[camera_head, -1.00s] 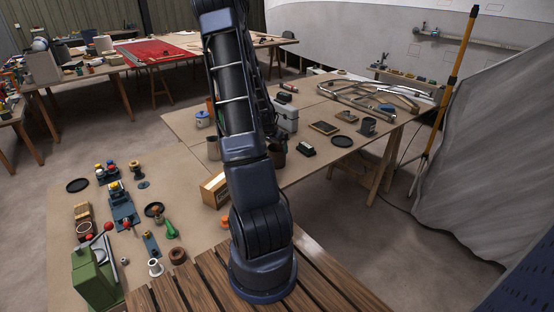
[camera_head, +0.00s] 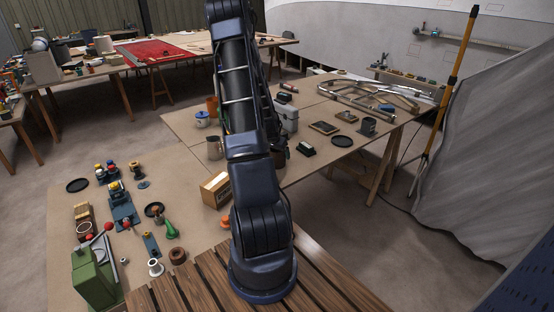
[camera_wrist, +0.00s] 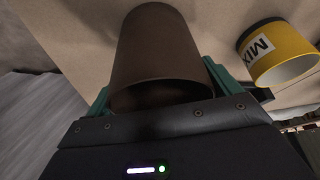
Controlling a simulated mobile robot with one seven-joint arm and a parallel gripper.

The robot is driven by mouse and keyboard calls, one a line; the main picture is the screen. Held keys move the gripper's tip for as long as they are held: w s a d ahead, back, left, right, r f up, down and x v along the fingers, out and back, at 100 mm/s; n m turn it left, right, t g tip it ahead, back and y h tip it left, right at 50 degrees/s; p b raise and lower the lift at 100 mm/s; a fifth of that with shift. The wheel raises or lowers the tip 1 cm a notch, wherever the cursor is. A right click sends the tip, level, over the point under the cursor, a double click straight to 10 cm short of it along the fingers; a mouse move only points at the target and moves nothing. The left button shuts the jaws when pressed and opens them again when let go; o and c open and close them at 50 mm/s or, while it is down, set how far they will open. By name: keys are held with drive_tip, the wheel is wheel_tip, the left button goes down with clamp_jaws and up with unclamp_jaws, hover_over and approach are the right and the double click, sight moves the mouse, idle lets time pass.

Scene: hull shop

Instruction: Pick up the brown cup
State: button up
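In the wrist view the brown cup (camera_wrist: 157,50) fills the middle, its dark mouth facing my gripper's palm. My gripper (camera_wrist: 160,88) has a green finger on each side of the cup, at or very near its wall. The finger ends are partly hidden by the cup, so I cannot tell whether they press on it. In the head view my arm hides the gripper and most of the spot where it works.
A yellow cup marked MIX (camera_wrist: 278,50) stands close beside the right finger.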

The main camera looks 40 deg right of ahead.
drive_tip(key=c, duration=0.5)
